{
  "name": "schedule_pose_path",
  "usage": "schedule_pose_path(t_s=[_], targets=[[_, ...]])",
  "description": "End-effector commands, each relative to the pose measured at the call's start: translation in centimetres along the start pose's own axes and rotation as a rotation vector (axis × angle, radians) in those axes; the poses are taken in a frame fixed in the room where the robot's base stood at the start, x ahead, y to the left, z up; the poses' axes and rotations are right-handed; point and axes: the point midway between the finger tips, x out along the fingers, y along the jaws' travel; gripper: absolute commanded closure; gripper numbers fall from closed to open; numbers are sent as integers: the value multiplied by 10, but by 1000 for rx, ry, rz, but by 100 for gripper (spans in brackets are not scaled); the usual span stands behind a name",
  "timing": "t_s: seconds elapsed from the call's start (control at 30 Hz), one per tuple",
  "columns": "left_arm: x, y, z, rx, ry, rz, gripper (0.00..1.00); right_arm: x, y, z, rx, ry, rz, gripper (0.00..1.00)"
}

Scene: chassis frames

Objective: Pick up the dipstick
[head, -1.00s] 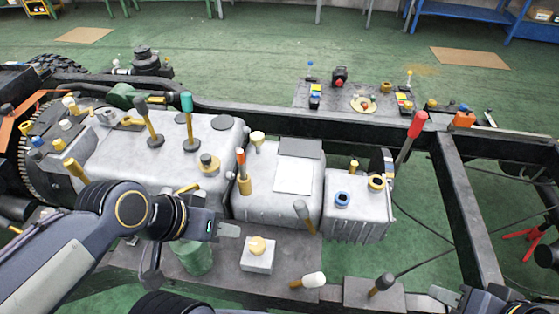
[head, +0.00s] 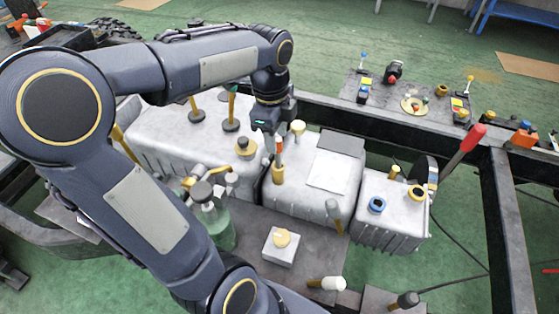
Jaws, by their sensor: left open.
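My left gripper (head: 271,147) points down, just left of the dipstick's top. Its jaws are open, and I see nothing held in them. The finger seen there overlaps the area close to the dipstick top, and I cannot tell whether they touch. My right gripper is out of view.
A white block with a yellow knob (head: 281,247) sits on the grey plate. A red-handled lever (head: 465,152) rises at the right. A yellow-ringed post (head: 297,130) stands close right of my gripper.

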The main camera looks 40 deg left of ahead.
Motion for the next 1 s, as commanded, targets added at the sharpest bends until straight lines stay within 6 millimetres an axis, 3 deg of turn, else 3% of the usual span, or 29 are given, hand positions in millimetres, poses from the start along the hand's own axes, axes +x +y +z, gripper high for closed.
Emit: schedule_pose_path(t_s=[0.1,0.23,0.8,1.0], targets=[[5,-17,6,141,-38,38,59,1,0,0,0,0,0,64],[10,-22,9,201,-52,54,59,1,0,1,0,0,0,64],[80,-21,11,203,-51,54,59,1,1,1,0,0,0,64],[85,-21,11,203,-51,53,59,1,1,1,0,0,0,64]])
